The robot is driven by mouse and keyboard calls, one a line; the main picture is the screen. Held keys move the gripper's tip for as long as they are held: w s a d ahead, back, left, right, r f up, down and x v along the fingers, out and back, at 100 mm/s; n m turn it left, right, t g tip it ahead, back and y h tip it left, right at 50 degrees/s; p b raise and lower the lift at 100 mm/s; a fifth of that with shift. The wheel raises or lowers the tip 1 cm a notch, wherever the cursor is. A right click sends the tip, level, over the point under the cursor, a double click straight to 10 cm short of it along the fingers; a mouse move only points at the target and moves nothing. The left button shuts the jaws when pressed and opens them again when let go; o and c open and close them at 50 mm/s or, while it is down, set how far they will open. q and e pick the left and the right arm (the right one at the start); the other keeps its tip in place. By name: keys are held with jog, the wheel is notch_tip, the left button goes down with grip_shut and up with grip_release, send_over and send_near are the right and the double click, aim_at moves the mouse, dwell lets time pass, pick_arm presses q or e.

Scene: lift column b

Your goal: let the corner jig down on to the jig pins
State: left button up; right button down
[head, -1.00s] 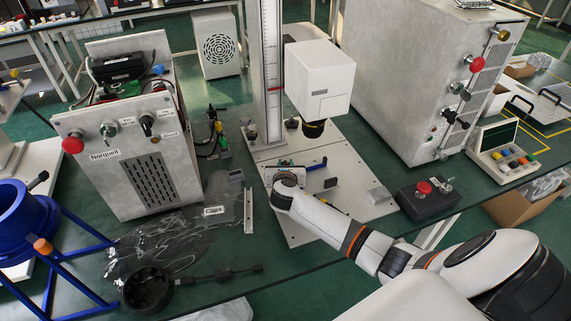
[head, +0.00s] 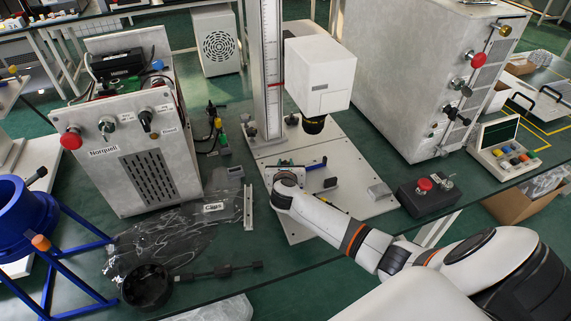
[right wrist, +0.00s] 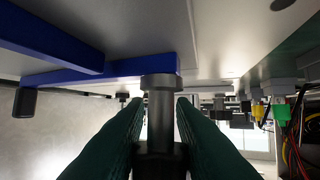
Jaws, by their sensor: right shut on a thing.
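The corner jig is a blue angled piece (head: 317,166) on or just over the pale base plate of the lift column. In the right wrist view, its blue bars (right wrist: 120,70) run close along the pale plate surface, which fills the top of the picture. My right gripper (right wrist: 160,118) is shut on the jig's grey round post (right wrist: 160,100), with a dark green finger on each side. In the head view, my right wrist hides most of the gripper and part of the jig. I cannot make out the jig pins, or any gap under the jig.
The base plate (head: 300,228) carries the upright column (head: 272,60) with a white head unit (head: 320,75) above the jig. A clear bag (head: 165,240) and the Norquell unit (head: 150,175) are left.

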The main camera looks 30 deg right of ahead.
jog(key=shift+f, duration=0.15)
jog(key=c, duration=1.1)
grip_release()
jog(key=shift+c, duration=0.2)
jog(key=shift+f, duration=0.15)
jog(key=v, duration=1.2)
jog(key=shift+p, duration=0.4)
